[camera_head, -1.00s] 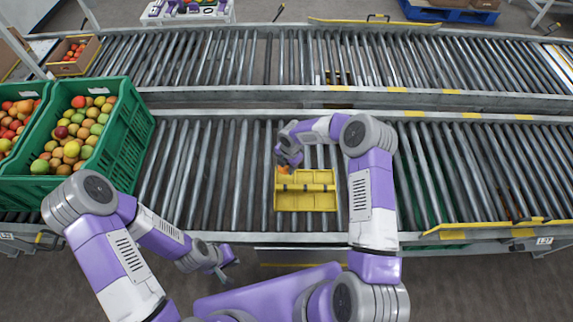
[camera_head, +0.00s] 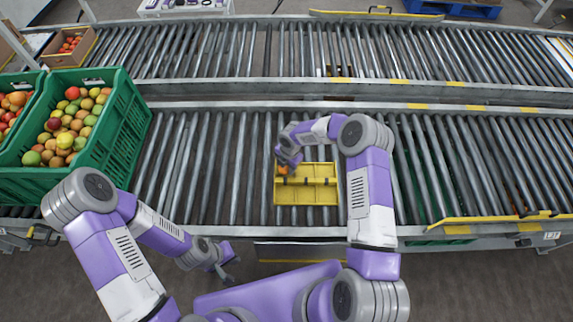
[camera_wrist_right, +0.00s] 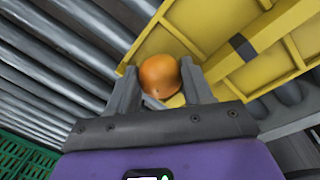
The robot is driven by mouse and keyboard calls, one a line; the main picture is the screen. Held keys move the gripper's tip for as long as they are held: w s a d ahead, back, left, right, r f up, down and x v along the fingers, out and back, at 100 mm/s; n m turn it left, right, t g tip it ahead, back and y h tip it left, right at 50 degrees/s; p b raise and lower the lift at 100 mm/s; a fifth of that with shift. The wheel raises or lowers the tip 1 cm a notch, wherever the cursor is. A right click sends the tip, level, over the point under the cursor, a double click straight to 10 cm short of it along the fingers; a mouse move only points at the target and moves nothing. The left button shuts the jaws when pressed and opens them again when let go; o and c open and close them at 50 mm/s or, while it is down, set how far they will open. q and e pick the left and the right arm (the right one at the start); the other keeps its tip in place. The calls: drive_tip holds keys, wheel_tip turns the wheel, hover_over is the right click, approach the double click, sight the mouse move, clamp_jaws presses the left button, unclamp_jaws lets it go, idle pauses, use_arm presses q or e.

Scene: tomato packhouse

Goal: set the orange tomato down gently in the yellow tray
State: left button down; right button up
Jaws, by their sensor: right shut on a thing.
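The orange tomato (camera_wrist_right: 159,76) is between the two fingers of my right gripper (camera_wrist_right: 165,95) in the right wrist view. In the head view the tomato (camera_head: 283,170) shows as a small orange patch under my right gripper (camera_head: 285,165). The yellow tray (camera_head: 306,196) lies on the near roller conveyor, with a raised bar across its middle. The tomato is at the tray's upper left corner; I cannot tell whether it touches the tray floor. The tray also fills the upper right of the wrist view (camera_wrist_right: 215,35). My left gripper (camera_head: 228,270) is empty, low in front of the conveyor.
Green crates of mixed fruit (camera_head: 125,130) stand at the left on the near conveyor. A cardboard box (camera_head: 72,48) with red fruit sits on the far conveyor. Rollers right of my right arm are mostly clear. A yellow rail (camera_head: 500,219) runs along the near edge at right.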

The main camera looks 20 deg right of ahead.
drive_tip(key=shift+f, duration=0.1)
idle(0.5)
drive_tip(key=o, duration=0.8)
drive_tip(key=c, duration=0.3)
drive_tip(key=shift+r+p, duration=1.95)
drive_tip(key=shift+r, duration=1.6)
drive_tip(key=shift+s+a+f, duration=0.1)
